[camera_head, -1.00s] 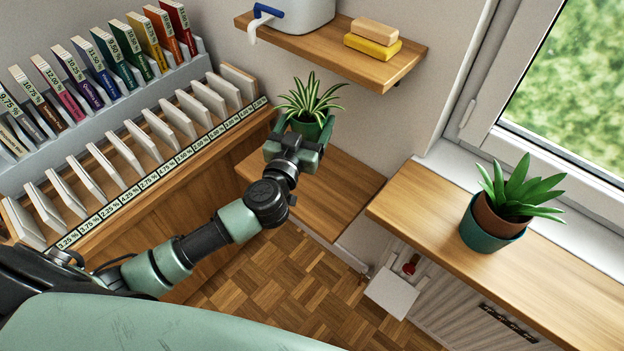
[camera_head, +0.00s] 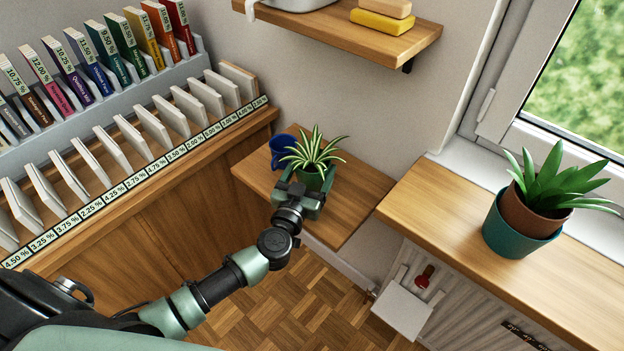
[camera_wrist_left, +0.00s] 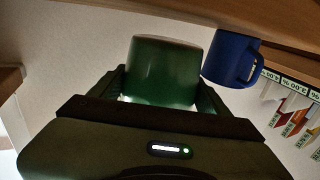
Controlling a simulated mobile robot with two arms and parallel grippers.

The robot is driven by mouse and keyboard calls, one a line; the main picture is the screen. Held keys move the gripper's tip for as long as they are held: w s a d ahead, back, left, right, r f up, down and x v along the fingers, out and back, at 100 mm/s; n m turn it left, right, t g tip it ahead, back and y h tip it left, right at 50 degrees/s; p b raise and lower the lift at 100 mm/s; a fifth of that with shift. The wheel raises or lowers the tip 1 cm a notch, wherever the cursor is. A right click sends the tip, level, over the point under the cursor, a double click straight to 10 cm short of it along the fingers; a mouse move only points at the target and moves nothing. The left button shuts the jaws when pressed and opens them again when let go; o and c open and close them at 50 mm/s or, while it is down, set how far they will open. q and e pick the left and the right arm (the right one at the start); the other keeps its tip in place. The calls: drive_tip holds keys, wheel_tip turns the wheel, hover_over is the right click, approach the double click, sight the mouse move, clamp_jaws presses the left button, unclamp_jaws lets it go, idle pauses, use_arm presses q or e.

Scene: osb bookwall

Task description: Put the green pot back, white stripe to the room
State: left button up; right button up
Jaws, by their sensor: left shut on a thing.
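The green pot (camera_head: 316,181) holds a striped spider plant (camera_head: 314,152). My left gripper (camera_head: 303,194) is shut on it, with the pot over the low wooden shelf (camera_head: 352,200) in the corner. In the left wrist view, which looks upside down, the pot (camera_wrist_left: 165,70) sits between the fingers, close to the shelf board (camera_wrist_left: 200,12); I cannot tell whether it touches. A pale band shows at the pot's edge by the gripper, but I cannot tell whether it is the white stripe. My right gripper is not in view.
A blue mug (camera_head: 284,150) stands beside the pot on the low shelf; it also shows in the left wrist view (camera_wrist_left: 231,58). A sample rack (camera_head: 120,150) is to the left. A teal pot (camera_head: 512,235) stands on the sill board (camera_head: 440,205). The shelf's right part is bare.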

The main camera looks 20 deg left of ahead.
use_arm(q)
wheel_tip(320, 180, down, 2)
drive_tip(key=shift+f+b, duration=0.1)
drive_tip(key=shift+b, duration=0.25)
drive_tip(key=o, duration=1.4)
drive_tip(key=shift+f, duration=0.1)
drive_tip(key=o, duration=0.4)
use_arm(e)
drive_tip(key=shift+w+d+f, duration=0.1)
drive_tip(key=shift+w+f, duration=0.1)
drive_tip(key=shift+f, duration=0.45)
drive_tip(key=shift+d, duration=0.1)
